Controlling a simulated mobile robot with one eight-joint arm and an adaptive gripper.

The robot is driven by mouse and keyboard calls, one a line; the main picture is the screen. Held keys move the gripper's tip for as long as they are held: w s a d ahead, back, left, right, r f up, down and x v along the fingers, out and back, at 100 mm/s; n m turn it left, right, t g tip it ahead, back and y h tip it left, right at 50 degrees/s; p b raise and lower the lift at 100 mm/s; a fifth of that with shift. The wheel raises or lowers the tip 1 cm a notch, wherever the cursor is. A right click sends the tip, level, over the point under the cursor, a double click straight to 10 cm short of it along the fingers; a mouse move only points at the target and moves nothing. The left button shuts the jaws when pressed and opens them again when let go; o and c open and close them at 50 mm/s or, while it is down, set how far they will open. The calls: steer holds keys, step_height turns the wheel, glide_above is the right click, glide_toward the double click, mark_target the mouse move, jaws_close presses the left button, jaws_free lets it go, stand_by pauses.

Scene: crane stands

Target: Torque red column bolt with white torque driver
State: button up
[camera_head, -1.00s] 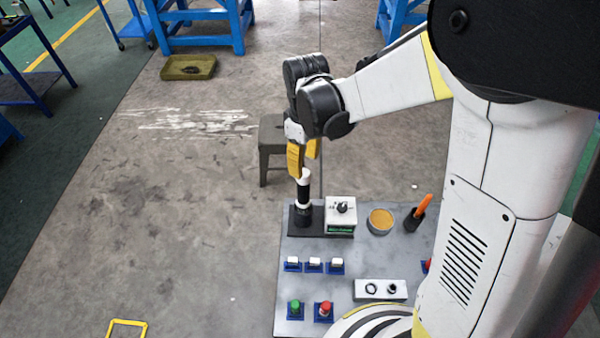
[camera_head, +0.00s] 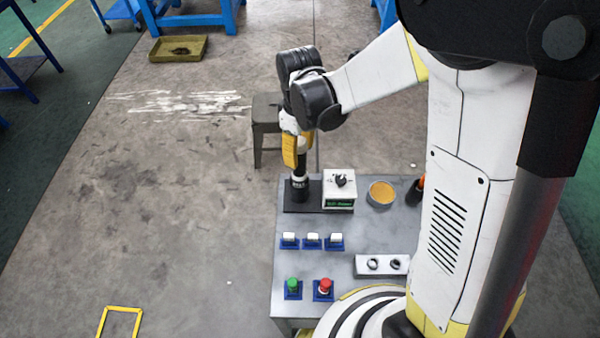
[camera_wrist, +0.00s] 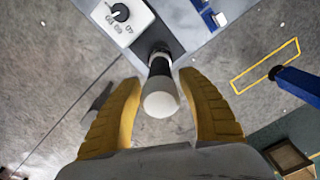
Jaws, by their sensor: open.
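The white torque driver (camera_head: 299,181) stands upright in a black holder at the table's far left corner. It has a white top and a black lower part. My gripper (camera_head: 297,155) is open and points down, its yellow fingers at the driver's top. In the wrist view, the driver's white end (camera_wrist: 160,102) lies between the two spread fingers, with a gap on each side. The red column bolt (camera_head: 325,286) stands on a blue base near the table's front, right of a green one (camera_head: 293,285). Whether the fingers touch the driver is not visible in the head view.
A white box with a black dial (camera_head: 339,190) stands right of the driver, close to it. A grey block with two rings (camera_head: 382,265) sits near my arm. A dark stool (camera_head: 266,128) stands behind.

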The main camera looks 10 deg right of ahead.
steer(key=shift+r, duration=0.1)
jaws_close()
steer(key=shift+r, duration=0.15)
steer(key=shift+r+p, duration=4)
steer(key=shift+r, duration=1.55)
